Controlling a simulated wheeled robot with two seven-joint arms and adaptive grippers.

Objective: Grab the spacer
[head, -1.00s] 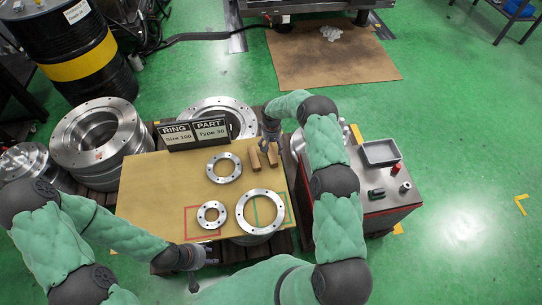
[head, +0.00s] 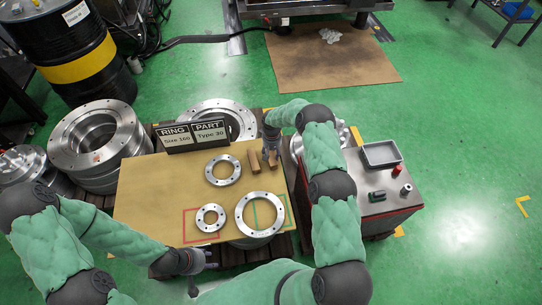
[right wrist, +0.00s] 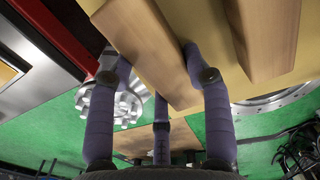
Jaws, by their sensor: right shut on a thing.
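Two wooden blocks, which look like the spacers, are at the right of the tan board (head: 150,190). The left block (head: 254,161) lies free on the board. My right gripper (head: 271,153) is over the right block (head: 273,163). In the right wrist view its purple fingers (right wrist: 160,85) are shut around the near block (right wrist: 145,50), and the other block (right wrist: 268,35) lies alongside, apart from the fingers. I cannot tell whether the held block still touches the board. My left gripper (head: 208,261) is empty at the board's front edge, fingers spread.
Metal rings lie on the board: a middle one (head: 223,171), a small one (head: 210,218) by the red outline and a large one (head: 260,214) over the green outline. A sign (head: 193,135) stands at the back. A cart with a grey tray (head: 381,154) is at the right.

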